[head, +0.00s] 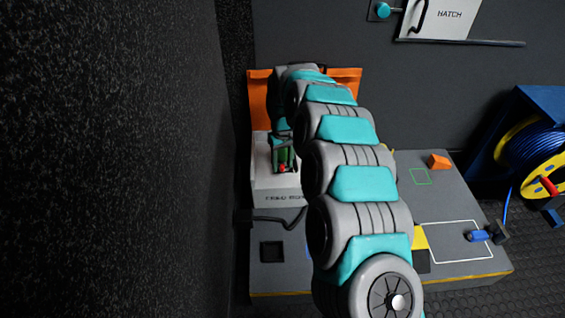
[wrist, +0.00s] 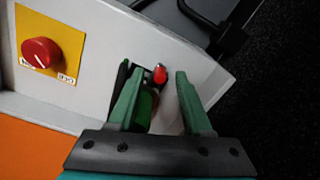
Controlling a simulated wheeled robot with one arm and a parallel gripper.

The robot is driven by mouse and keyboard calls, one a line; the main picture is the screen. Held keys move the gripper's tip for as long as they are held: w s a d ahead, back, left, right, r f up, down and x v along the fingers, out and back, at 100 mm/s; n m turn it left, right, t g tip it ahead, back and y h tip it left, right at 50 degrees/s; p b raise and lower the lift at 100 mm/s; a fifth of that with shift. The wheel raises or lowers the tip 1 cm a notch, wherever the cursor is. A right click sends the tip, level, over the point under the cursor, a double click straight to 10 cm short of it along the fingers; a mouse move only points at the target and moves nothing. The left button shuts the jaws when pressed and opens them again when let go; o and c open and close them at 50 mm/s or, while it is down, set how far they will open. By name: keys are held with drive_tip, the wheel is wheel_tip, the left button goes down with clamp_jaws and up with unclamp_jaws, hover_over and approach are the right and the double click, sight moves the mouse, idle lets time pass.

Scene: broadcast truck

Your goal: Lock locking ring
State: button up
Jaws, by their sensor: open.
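My gripper (wrist: 156,74) is open, with its two green fingers apart over the light grey face of a box (head: 277,187). A small red, lamp-like part (wrist: 160,74) shows between the fingertips. A dark green rounded part (wrist: 146,106) shows between the fingers, partly hidden by the left one. I cannot tell whether the fingers touch either part. In the head view my gripper (head: 283,160) is small and partly hidden by my arm. I cannot clearly make out a locking ring.
A red knob (wrist: 41,52) on a yellow plate sits left of the fingers. A black cable (head: 280,220) leaves the box. A cable reel (head: 530,155), blue connector (head: 478,236) and orange block (head: 438,161) are on the right. A dark wall stands close left.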

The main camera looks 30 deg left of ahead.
clamp_jaws()
drive_tip(key=shift+r+m, duration=0.1)
drive_tip(key=shift+m, duration=0.2)
idle(0.5)
drive_tip(key=shift+s+a+m+p, duration=0.25)
drive_tip(key=shift+a+m+p, duration=0.45)
drive_tip(key=shift+m, duration=0.5)
drive_tip(key=shift+s+a+m+p, duration=0.1)
drive_tip(key=shift+a+m+p, duration=0.35)
drive_tip(key=shift+m, duration=0.55)
drive_tip(key=shift+a+m+p, duration=0.3)
drive_tip(key=shift+a+m, duration=0.25)
drive_tip(key=shift+m, duration=0.45)
drive_tip(key=shift+a, duration=0.1)
unclamp_jaws()
